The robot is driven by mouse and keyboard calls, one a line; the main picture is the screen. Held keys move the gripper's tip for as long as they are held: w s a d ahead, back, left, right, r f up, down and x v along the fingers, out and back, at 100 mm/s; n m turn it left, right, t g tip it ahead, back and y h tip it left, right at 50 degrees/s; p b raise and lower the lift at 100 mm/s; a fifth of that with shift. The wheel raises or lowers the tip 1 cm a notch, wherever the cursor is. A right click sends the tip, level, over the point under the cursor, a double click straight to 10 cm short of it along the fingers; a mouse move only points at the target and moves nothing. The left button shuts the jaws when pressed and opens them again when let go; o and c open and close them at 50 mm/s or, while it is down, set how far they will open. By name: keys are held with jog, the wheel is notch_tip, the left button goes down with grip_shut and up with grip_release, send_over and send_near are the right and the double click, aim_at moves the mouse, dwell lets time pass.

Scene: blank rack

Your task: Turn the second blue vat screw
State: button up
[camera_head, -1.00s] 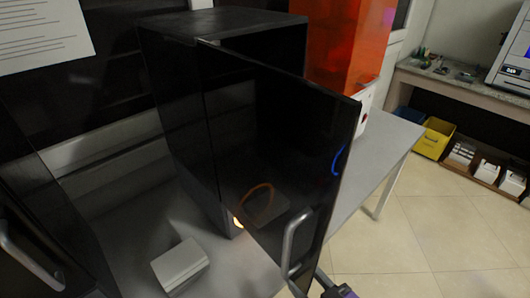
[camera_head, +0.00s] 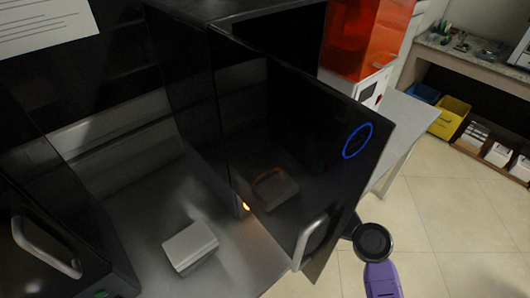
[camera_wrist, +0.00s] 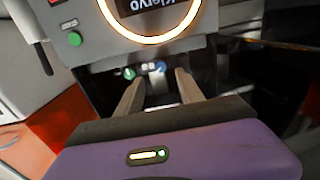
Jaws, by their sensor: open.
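In the wrist view my gripper (camera_wrist: 160,78) is open, with two pale fingers apart and nothing clearly held between them. Small bluish and white round parts (camera_wrist: 146,68) show just beyond the fingertips; they are too small to tell whether they are vat screws. The orange-covered machine (camera_head: 365,38) stands behind the open dark door in the head view. No blue vat screw can be made out there. My gripper is not visible in the head view, only a purple part of my arm at the lower right.
A black cabinet (camera_head: 185,75) has its dark door (camera_head: 290,165) open, with a silver handle (camera_head: 309,241). A small grey box (camera_head: 190,245) lies on the grey table. A yellow bin (camera_head: 450,117) stands under the right bench. A glowing ring panel (camera_wrist: 150,38) faces the wrist camera.

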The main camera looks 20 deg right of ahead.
jog(key=p+x, duration=0.2)
jog(key=x, duration=0.5)
jog(key=shift+w+a, duration=0.1)
jog(key=shift+w, duration=0.1)
jog(key=shift+f, duration=0.1)
jog(key=shift+c, duration=0.2)
grip_shut()
